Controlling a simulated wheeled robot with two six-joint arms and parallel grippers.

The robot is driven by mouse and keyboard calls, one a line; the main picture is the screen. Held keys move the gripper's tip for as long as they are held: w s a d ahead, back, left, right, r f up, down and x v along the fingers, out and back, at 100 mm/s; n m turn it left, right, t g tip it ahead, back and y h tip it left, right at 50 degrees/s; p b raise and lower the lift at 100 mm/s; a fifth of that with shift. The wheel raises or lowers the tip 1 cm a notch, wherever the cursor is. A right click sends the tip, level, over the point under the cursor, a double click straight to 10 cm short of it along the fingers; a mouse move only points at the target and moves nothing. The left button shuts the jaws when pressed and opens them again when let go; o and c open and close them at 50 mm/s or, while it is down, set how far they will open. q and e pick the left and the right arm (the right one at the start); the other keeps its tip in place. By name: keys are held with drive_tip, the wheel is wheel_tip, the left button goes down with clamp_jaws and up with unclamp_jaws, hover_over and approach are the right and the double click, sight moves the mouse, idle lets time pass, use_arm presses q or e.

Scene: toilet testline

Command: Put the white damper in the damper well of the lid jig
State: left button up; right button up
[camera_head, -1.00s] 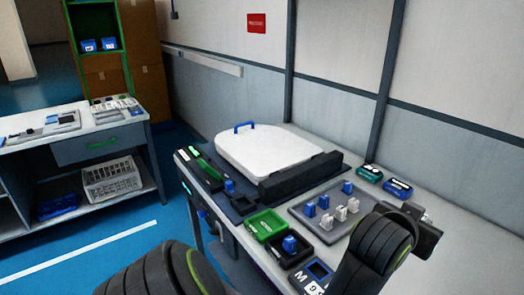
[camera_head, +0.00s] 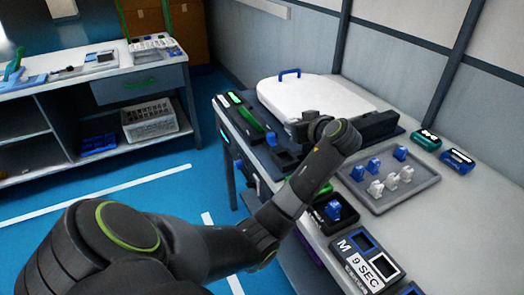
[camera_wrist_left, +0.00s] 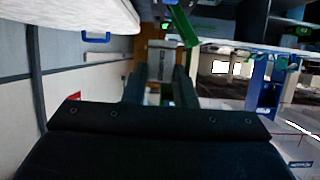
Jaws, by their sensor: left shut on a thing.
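The lid jig (camera_head: 380,125) is a dark fixture on the right-hand bench, with a white toilet lid (camera_head: 315,97) lying on it. My left gripper (camera_head: 300,128) is over the jig's front edge, close to the lid. In the left wrist view its two dark fingers (camera_wrist_left: 160,88) are closed on a small pale piece (camera_wrist_left: 160,66), which appears to be the white damper; it is mostly hidden between the fingers. The damper well cannot be made out clearly behind my wrist. My right gripper is out of view.
A grey tray (camera_head: 425,185) holds several blue and white dampers. A black bin (camera_head: 318,218) with a blue piece, a mostly covered green bin and a "9 SEC" panel (camera_head: 368,262) lie along the bench front. The bench is clear right of the tray.

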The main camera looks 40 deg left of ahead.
use_arm(q)
drive_tip(key=shift+s+a+f+g, duration=0.15)
drive_tip(key=shift+a+f+g, duration=0.25)
drive_tip(key=shift+a+f, duration=0.3)
drive_tip(key=shift+d+f+p, duration=0.15)
drive_tip(key=shift+f+p, duration=0.15)
drive_tip(key=shift+f, duration=4.05)
drive_tip(key=shift+s+f+b, duration=0.1)
drive_tip(key=shift+f+b, duration=0.45)
drive_tip(key=shift+b, duration=0.05)
